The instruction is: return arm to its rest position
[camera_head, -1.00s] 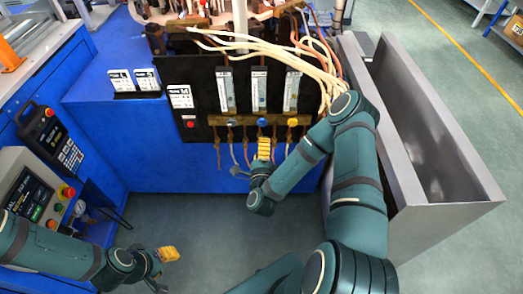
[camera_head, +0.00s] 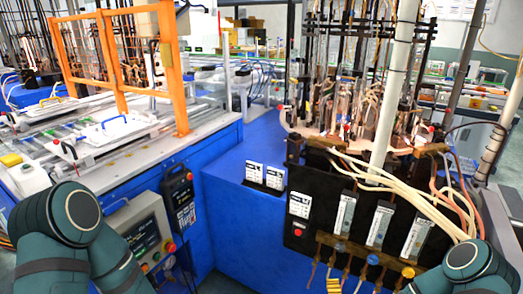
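My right arm enters at the lower right, with a teal joint beside the pale hoses. Of my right gripper, only the yellow fingertips (camera_head: 333,286) show at the bottom edge, below the brass valve row (camera_head: 365,255) of the black panel (camera_head: 292,237). Whether they are parted, or touch a valve, I cannot tell. A blue knob (camera_head: 373,260) and a yellow knob (camera_head: 408,272) sit on the valve row. My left arm fills the lower left, bent in front of the control boxes; its gripper is out of the picture.
A grey control box (camera_head: 140,232) and a black keypad box (camera_head: 180,200) stand near my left arm. An orange frame (camera_head: 118,55) rises over the conveyor behind. Pale hoses (camera_head: 425,195) hang close to my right arm. The blue cabinet top (camera_head: 235,165) is largely clear.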

